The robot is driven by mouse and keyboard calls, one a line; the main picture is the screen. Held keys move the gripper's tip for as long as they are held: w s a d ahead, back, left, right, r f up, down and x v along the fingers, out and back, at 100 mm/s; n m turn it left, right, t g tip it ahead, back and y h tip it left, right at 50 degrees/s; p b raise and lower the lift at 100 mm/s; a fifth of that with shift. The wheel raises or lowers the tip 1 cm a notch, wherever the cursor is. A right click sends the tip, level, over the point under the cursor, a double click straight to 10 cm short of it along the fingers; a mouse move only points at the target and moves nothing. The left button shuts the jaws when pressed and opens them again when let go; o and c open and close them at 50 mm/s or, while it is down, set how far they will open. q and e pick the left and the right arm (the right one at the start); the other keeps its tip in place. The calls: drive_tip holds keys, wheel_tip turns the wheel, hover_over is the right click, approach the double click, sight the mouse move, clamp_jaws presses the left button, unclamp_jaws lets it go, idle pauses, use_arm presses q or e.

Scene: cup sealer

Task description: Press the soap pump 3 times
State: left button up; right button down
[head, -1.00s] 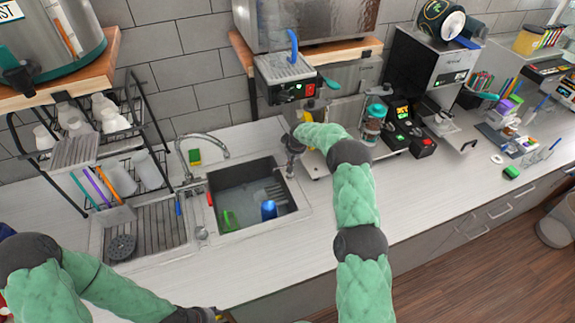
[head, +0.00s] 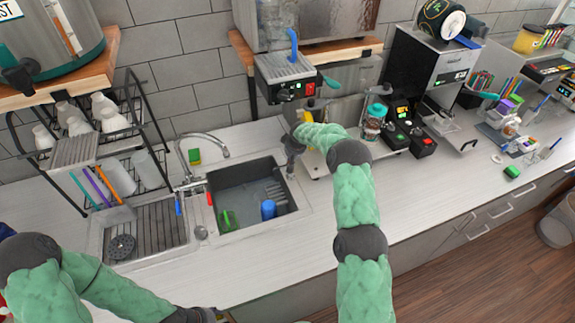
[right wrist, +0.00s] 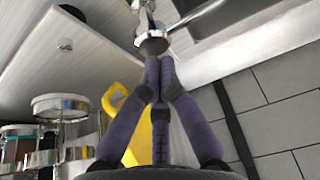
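In the right wrist view, the chrome round head of what looks like the soap pump (right wrist: 151,43) is just beyond my right fingertips, with a shiny stem above it. My right gripper (right wrist: 158,66) has its dark fingers together, with nothing visible between them. The tips overlap the edge of the chrome head in this view; I cannot tell whether they touch it. In the head view my right gripper (head: 292,166) points down at the sink's right back corner, and I cannot make out the pump there. My left gripper (head: 212,315) is mostly cut off at the bottom edge.
The sink (head: 240,205) holds a blue cup (head: 268,210) and a green item. A faucet (head: 203,142) stands behind it, a dish rack (head: 85,150) to its left. A yellow item (right wrist: 128,125) is beside my right fingers. The front counter (head: 300,255) is clear.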

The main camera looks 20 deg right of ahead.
drive_tip(key=shift+s+f+b, duration=0.15)
drive_tip(key=shift+f+b, duration=1.55)
drive_tip(key=shift+f, duration=0.15)
drive_tip(key=shift+r, duration=1.85)
drive_tip(key=shift+f, duration=0.1)
